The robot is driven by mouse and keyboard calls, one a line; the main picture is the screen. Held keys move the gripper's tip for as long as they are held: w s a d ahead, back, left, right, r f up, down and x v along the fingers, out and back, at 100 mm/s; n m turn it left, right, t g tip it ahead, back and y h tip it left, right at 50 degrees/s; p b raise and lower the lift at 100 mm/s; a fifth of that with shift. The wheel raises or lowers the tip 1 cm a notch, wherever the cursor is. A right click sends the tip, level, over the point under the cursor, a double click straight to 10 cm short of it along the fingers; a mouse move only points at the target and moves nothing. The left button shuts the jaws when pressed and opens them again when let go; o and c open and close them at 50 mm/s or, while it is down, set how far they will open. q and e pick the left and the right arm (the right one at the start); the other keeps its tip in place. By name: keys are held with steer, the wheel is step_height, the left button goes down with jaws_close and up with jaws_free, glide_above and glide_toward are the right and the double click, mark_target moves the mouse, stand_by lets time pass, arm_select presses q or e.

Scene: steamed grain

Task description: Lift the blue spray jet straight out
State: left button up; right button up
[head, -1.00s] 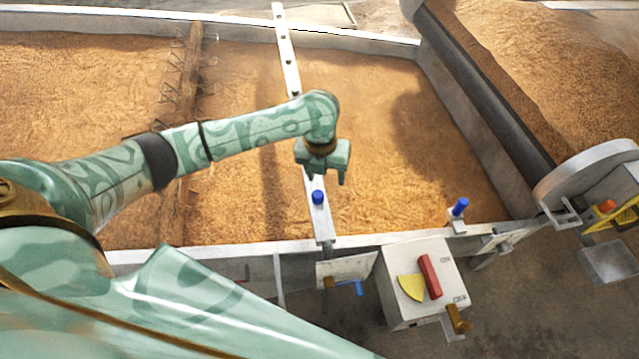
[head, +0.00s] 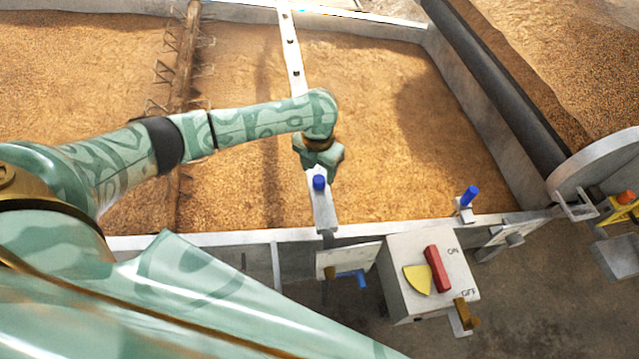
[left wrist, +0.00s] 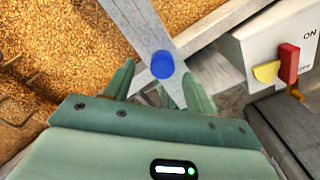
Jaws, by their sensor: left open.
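A blue spray jet (head: 319,182) stands upright near the front end of a white bar (head: 293,60) that spans the grain bed. In the left wrist view its round blue top (left wrist: 162,64) shows just beyond and between my fingertips. My left gripper (head: 321,164) is open and empty, close above and behind the jet in the head view. In the left wrist view the gripper (left wrist: 159,82) has one finger on each side of the bar. I cannot tell whether the fingers reach down around the jet. A second blue jet (head: 470,196) leans in a holder on the front wall.
A white switch box (head: 409,262) with a red handle (head: 437,268) and yellow piece (head: 417,280) is mounted at the front. A blue lever (head: 351,279) is left of it. A hooked wooden beam (head: 187,60) crosses the bed at left. A dark roller (head: 500,90) lies at right.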

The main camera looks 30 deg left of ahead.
mark_target(319, 179)
arm_select(q)
step_height(319, 179, down, 4)
steer(key=shift+s+d+b, duration=0.1)
steer(key=shift+d+b, duration=0.05)
steer(key=shift+b, duration=0.45)
steer(key=shift+r, duration=0.15)
steer(key=c, duration=1)
steer(key=shift+c, duration=0.2)
steer(key=shift+r, duration=0.15)
step_height(319, 179, up, 9)
steer(key=p, duration=0.4)
steer(key=shift+r, duration=0.35)
